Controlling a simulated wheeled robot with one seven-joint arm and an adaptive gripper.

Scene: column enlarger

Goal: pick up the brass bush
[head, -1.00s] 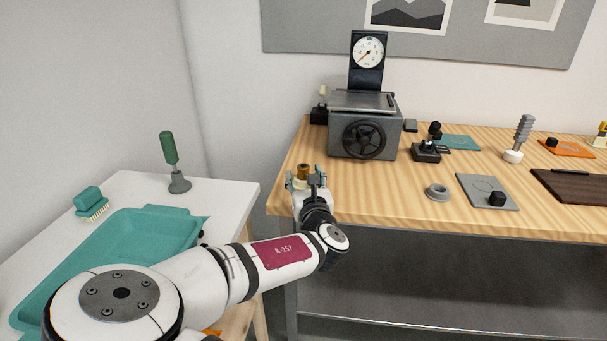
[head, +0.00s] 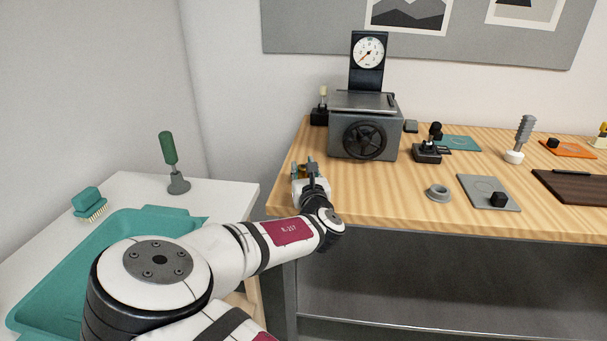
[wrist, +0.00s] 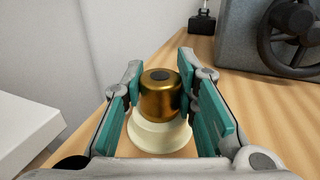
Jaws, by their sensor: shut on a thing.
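The brass bush (wrist: 159,97) is a short golden cylinder with a dark top centre. In the wrist view it stands upright between the teal finger pads of my gripper (wrist: 162,100), which is shut on it. A pale cream flared base (wrist: 160,137) shows directly under the bush; I cannot tell whether the two touch. In the head view, my gripper (head: 304,170) is at the left front corner of the wooden bench, and the bush is mostly hidden between its fingers.
A grey box with a black handwheel (head: 364,139) stands just behind and right of my gripper. A grey ring (head: 437,192) and a grey plate (head: 476,183) lie further right on the bench (head: 385,185). A white table with a teal tray (head: 60,262) is at left.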

